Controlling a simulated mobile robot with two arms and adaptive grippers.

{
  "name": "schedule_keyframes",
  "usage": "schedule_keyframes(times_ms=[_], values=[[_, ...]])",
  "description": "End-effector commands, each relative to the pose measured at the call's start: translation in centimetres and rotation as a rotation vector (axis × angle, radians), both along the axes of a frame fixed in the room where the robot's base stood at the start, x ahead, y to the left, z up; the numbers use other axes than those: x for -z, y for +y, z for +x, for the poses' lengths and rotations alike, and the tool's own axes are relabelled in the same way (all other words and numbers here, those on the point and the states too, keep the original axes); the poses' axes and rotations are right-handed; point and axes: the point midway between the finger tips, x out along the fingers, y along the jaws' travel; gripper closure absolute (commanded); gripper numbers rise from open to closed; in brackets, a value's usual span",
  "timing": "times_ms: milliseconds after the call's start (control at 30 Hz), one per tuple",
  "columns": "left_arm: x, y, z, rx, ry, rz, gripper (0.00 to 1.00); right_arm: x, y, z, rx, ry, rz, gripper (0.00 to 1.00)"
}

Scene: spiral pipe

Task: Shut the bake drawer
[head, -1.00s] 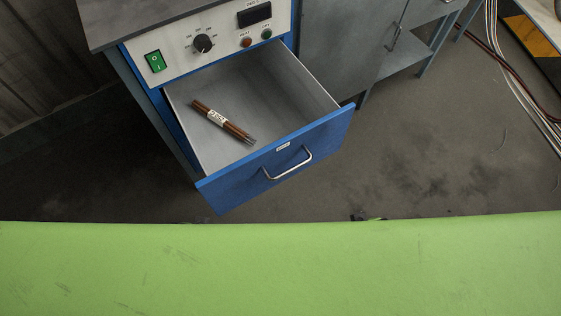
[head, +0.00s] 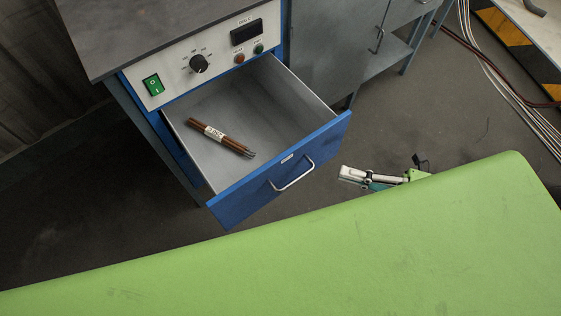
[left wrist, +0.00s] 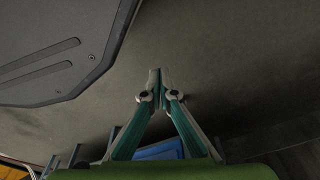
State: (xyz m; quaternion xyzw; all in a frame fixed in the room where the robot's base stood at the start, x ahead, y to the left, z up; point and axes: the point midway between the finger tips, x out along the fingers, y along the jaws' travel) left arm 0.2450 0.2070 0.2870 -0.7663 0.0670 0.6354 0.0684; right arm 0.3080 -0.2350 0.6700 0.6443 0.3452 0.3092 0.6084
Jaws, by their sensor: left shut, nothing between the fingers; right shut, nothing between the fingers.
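The blue bake drawer (head: 268,181) is pulled open from its cabinet in the head view, with a metal bar handle (head: 293,175) on its front. A bundle of brown rods (head: 219,137) with a white label lies inside. My right gripper (head: 345,174) is shut and empty, just right of the drawer front and apart from it in the picture. In the left wrist view my left gripper (left wrist: 155,78) is shut with its fingertips together and nothing between them. A patch of blue shows behind its fingers; I cannot tell for sure what it is. The left gripper is not seen in the head view.
The control panel (head: 200,63) with a green switch and a black knob is above the drawer. A grey cabinet (head: 333,45) stands to the right. Cables (head: 490,60) run along the floor at the upper right. The floor (head: 450,125) right of the drawer is clear.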

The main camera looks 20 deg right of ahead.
Motion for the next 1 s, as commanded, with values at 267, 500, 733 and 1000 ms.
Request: schedule_keyframes(times_ms=[267,500,733,1000], values=[[0.5,0.0,-0.4,0.001,0.004,0.000,1.00,-1.5,1.3,-3.4,-0.175,-0.073,-0.018,1.00],[0.1,-0.1,0.1,0.001,-0.003,0.000,1.00,-1.6,4.8,-1.8,-0.175,-0.076,-0.015,1.00],[-0.4,-0.1,0.3,0.000,-0.001,0.000,1.00,-1.7,9.4,0.4,-0.173,-0.076,-0.013,1.00],[-1.2,0.0,1.1,-0.002,-0.008,0.001,1.00,-1.5,11.0,3.5,-0.172,-0.073,-0.017,1.00]])
